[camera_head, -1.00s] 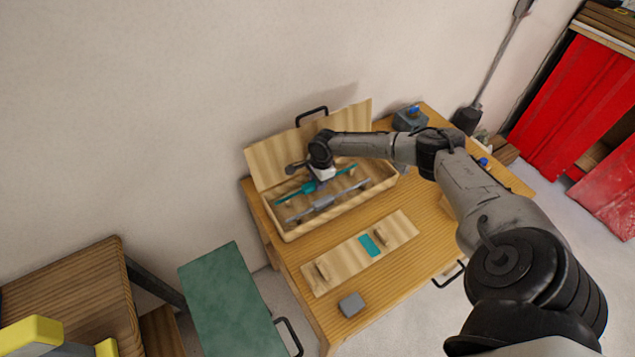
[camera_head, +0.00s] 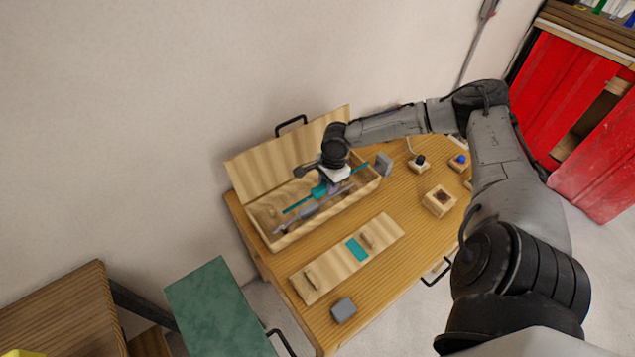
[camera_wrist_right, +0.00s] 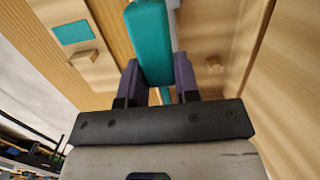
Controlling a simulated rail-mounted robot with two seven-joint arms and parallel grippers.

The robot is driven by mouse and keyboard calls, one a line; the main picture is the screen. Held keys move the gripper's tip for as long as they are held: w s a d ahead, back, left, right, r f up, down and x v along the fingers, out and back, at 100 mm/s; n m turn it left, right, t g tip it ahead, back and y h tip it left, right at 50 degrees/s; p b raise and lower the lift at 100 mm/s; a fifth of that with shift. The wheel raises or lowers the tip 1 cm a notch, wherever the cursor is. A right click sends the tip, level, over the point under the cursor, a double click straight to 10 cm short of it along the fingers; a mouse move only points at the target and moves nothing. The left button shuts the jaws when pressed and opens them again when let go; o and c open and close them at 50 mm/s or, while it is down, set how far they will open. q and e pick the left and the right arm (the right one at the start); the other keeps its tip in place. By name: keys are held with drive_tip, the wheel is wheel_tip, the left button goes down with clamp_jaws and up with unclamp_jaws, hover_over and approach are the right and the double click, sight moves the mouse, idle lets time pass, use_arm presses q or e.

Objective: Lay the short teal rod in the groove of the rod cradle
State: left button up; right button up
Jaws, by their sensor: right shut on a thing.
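The short teal rod (camera_head: 297,206) has a thicker teal middle part. It lies slantwise over the open wooden box in the head view. My right gripper (camera_head: 326,187) is shut on its thick middle, seen close in the wrist view as a teal block (camera_wrist_right: 149,40) between the two fingers (camera_wrist_right: 157,88). Whether the rod clears the box floor fully is hard to tell. The rod cradle (camera_head: 326,272), a pale board with two small upright blocks and a teal patch (camera_head: 357,249), lies in front of the box. The grooves are too small to make out. My left gripper is not in view.
The open box (camera_head: 262,240) has its lid (camera_head: 270,160) raised at the back. A grey rod (camera_head: 300,219) lies in it. A grey block (camera_head: 343,310) sits near the table's front edge. Wooden blocks with knobs (camera_head: 439,201) stand at the right.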

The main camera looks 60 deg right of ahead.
drive_tip(key=shift+s+r, duration=0.4)
drive_tip(key=shift+s, duration=0.25)
drive_tip(key=s+a+f+g+y+p, duration=0.2)
drive_tip(key=s+a+f+g+p, duration=0.1)
drive_tip(key=s+a+p, duration=0.7)
drive_tip(key=shift+a+g+p, duration=0.4)
drive_tip(key=shift+a+p, duration=0.25)
drive_tip(key=shift+a, duration=0.55)
